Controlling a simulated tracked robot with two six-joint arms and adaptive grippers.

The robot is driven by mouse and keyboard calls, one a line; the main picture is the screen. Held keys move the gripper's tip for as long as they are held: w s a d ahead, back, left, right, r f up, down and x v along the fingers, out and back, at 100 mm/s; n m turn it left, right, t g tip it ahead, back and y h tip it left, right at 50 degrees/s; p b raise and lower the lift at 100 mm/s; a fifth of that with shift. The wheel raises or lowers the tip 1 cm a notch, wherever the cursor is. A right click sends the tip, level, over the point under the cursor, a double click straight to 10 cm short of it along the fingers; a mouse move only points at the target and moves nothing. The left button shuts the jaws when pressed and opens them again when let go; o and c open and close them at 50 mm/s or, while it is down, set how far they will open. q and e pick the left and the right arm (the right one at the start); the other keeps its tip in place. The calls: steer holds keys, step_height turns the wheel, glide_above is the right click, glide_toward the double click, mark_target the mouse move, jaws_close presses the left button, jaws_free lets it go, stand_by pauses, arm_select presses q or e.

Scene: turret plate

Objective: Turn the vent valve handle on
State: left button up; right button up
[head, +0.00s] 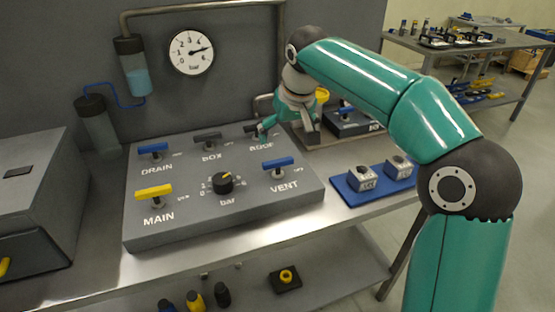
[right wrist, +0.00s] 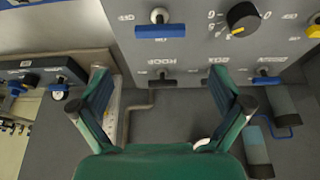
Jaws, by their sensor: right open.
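The vent valve handle (head: 278,163) is a blue bar on the grey valve panel (head: 225,220), above the word VENT. It lies crosswise, with a small label by its right end that seems to read OFF. In the right wrist view the panel is upside down and the blue vent handle (right wrist: 160,31) shows near the top. My right gripper (head: 283,124) is open and empty by the panel's back right corner, near the ROOF valve. Its fingers (right wrist: 157,78) are spread in the right wrist view, apart from the vent handle. My left gripper is out of view.
The black ROOF handle (right wrist: 163,76) shows between my right fingers. A black BOX handle (head: 207,137), blue DRAIN handle (head: 152,148), yellow MAIN handle (head: 153,191) and bar knob (head: 223,182) share the panel. A blue mat (head: 380,192) with two blocks lies right.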

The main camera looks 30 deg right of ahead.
mark_target(278, 161)
steer(key=x, duration=1.1)
steer(key=shift+w+f, duration=0.15)
steer(key=shift+c, duration=0.3)
steer(key=c, duration=0.8)
